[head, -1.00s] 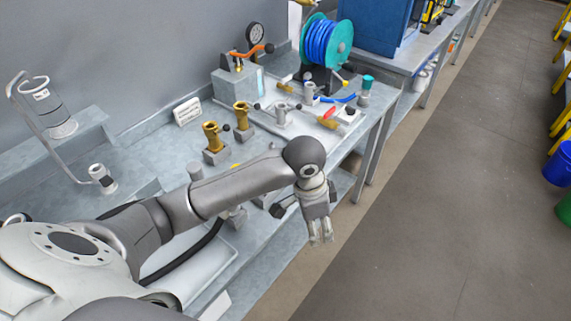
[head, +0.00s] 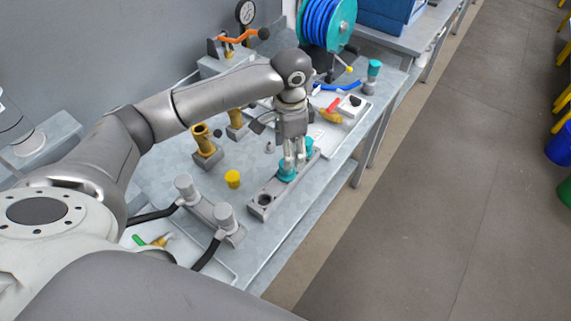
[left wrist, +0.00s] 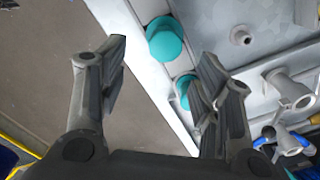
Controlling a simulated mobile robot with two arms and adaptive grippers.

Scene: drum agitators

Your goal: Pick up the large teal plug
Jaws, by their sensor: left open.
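The large teal plug (head: 287,174) stands in a grey block (head: 263,201) on the bench. A smaller-looking teal plug (head: 309,146) stands farther along the same block. My left gripper (head: 295,165) points down at the block in the head view, its fingertips close by the large plug and partly covering it. In the left wrist view the fingers (left wrist: 164,62) are spread and empty. The large teal plug's round top (left wrist: 165,40) shows between and beyond them, and the smaller one (left wrist: 186,88) lies nearer the right finger. Contact cannot be told. My right gripper is out of view.
A yellow plug (head: 233,178) sits left of the block. Brass fittings (head: 203,141) stand behind it, and grey cylinders with black hoses (head: 225,217) are nearer. Another teal-topped part (head: 374,69) stands farther right.

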